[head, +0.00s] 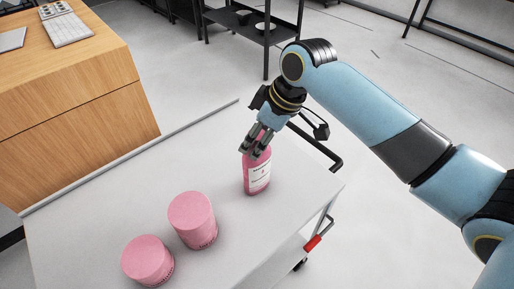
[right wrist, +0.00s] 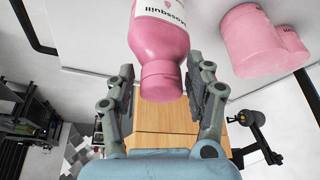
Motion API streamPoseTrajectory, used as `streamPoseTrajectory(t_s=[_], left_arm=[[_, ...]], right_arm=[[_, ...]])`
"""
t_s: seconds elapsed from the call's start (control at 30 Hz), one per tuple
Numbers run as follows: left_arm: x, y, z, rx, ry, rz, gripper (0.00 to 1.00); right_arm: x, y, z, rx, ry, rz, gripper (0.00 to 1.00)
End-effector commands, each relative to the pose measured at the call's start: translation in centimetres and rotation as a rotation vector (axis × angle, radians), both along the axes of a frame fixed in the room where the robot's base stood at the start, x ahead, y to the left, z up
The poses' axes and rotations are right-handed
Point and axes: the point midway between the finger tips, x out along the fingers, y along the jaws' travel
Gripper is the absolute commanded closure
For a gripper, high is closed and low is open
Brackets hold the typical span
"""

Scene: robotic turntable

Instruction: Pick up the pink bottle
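The pink bottle (head: 257,174) with a white label stands upright on the grey cart top, near its right side. My right gripper (head: 258,146) is over the bottle's upper part in the head view and hides its cap. In the right wrist view the bottle (right wrist: 160,45) is seen from its cap end, upside down in the picture. The open fingers of the right gripper (right wrist: 162,96) stand on either side of the cap, with narrow gaps showing beside it. My left gripper is not in view.
Two pink round containers (head: 192,220) (head: 148,261) stand on the cart top (head: 90,220), left of and nearer than the bottle. A wooden desk (head: 75,95) is at the upper left. A black shelf (head: 265,25) stands behind.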

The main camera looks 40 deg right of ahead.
Motion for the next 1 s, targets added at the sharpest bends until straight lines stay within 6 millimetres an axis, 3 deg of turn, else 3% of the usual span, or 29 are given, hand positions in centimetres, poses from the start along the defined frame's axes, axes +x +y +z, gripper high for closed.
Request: streamPoseTrajectory(t_s=[0.03,0.37,0.77,1.0], left_arm=[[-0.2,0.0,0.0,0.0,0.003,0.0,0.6],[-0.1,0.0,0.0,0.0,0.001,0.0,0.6],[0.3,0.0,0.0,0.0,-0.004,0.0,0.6],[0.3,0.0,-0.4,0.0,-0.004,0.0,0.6]], right_arm=[[0.0,0.0,0.0,0.0,0.0,0.0,0.56],[0.0,0.0,0.0,-0.001,0.001,0.0,0.99],[0.0,0.0,0.1,-0.001,0.0,0.0,1.0],[0.1,-0.1,1.3,-0.001,-0.002,0.0,1.0]])
